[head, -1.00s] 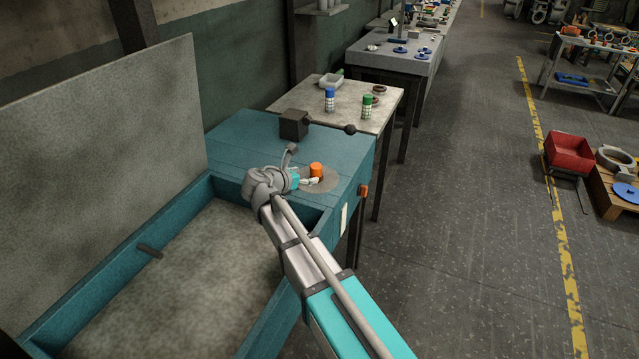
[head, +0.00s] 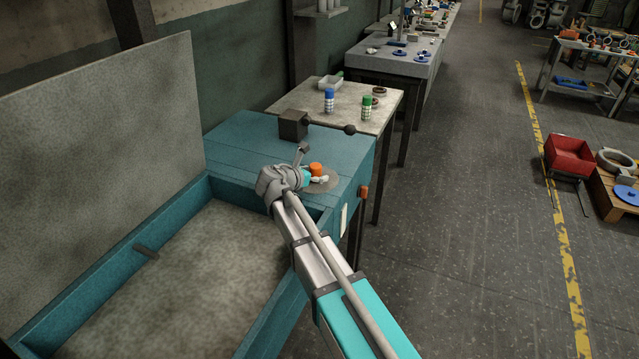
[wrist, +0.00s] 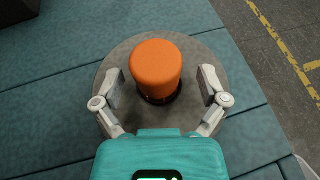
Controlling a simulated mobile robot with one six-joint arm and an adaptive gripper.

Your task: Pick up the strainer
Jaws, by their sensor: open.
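An orange cylinder, which I take to be the strainer (wrist: 156,68), stands upright on a round grey plate (wrist: 187,45) set in the teal bench top. It also shows in the head view (head: 316,169), partly behind my wrist. My gripper (wrist: 160,84) is open, with one finger on each side of the orange cylinder and a gap visible on both sides. In the head view my gripper (head: 312,180) is low over the round plate and mostly hidden by my wrist. The lower part of the cylinder is dark and hard to make out.
A dark block with a ball-ended lever (head: 294,125) stands behind on the teal bench (head: 240,146). A raised lid (head: 100,140) and an open teal basin (head: 210,250) lie to the left. A table with blue (head: 329,100) and green (head: 367,107) cans stands beyond.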

